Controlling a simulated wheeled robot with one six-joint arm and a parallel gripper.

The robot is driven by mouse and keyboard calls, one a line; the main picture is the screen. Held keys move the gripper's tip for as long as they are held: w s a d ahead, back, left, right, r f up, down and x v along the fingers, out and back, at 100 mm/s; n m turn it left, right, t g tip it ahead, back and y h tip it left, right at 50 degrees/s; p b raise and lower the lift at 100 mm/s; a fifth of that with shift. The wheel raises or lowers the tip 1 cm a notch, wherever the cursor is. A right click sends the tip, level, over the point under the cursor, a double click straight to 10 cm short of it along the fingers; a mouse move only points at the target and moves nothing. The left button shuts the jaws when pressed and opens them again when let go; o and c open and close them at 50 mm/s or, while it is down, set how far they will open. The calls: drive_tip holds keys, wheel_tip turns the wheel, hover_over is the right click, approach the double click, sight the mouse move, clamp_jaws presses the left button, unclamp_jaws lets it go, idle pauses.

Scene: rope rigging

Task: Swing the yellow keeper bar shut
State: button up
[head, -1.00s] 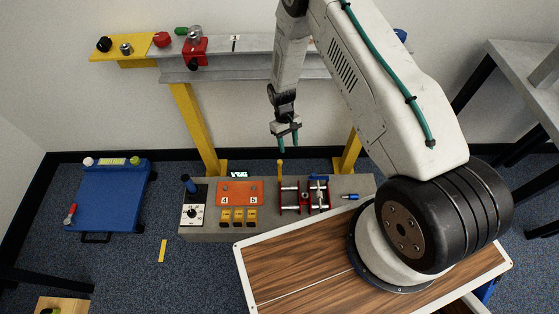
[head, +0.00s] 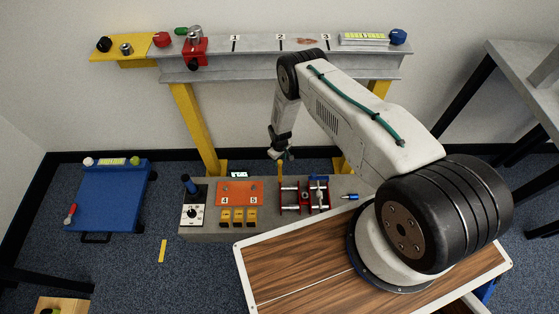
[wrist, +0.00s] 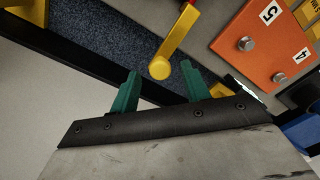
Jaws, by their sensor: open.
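The yellow keeper bar (head: 280,171) stands up at the left edge of the red clamp unit (head: 304,197) on the grey bench. In the wrist view the bar (wrist: 178,37) runs down from the top edge and ends in a round yellow knob. My gripper (head: 281,156) is just above the bar's top in the head view. In the wrist view my gripper's (wrist: 158,88) green fingers are apart, with the knob just beyond the gap between their tips. Nothing is held.
An orange plate (head: 239,193) marked 4 and 5 lies left of the clamp unit. A grey beam (head: 270,69) on yellow posts (head: 194,125) stands behind. A small blue-tipped part (head: 350,197) lies to the right. A wood-topped table (head: 290,265) is in front.

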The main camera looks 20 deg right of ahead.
drive_tip(key=shift+f, duration=0.55)
clamp_jaws()
